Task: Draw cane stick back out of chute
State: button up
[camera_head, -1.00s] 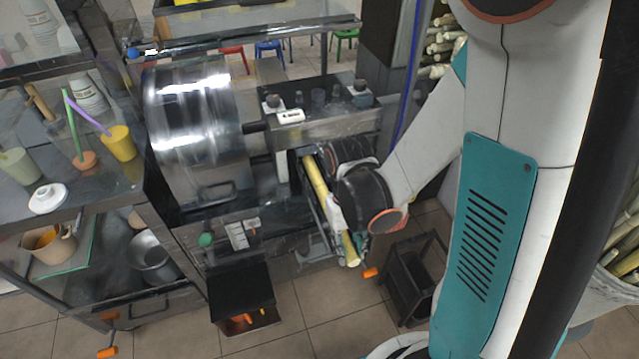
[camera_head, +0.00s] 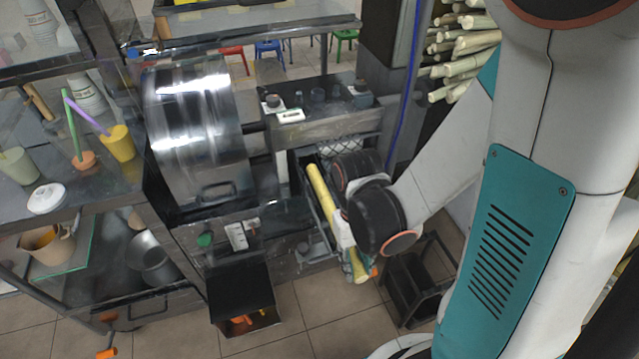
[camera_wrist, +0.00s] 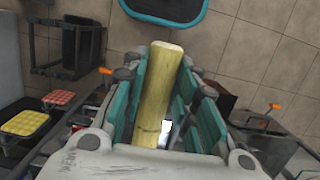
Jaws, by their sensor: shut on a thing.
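The cane stick (camera_head: 322,192) is pale yellow and slants beside the press (camera_head: 203,130), its upper end toward the machine and its lower end toward the floor. The metal chute (camera_head: 303,182) runs alongside it on the press's right side; whether the upper end is still inside I cannot tell.
A black stool-like frame (camera_head: 415,280) stands on the floor right of the chute. A dark open bin (camera_head: 240,290) sits below the press. A cart with cups (camera_head: 118,143) is at left. Cut canes (camera_head: 465,45) are stacked behind my arm.

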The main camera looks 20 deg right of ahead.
jog(key=o, duration=1.1)
jog(key=w+r+t, duration=0.1)
jog(key=r+t, duration=0.2)
jog(key=r, duration=0.4)
jog(key=w+r+t, duration=0.2)
jog(key=r+t, duration=0.1)
jog(key=r, duration=0.4)
jog(key=w+r+t, duration=0.1)
jog(key=r+t, duration=0.1)
jog(key=r, duration=0.5)
jog(key=shift+w+t, duration=0.25)
jog(key=shift+t, duration=0.15)
jog(key=shift+w+r+t, duration=0.15)
jog(key=shift+r+t, duration=0.15)
jog(key=c, duration=0.4)
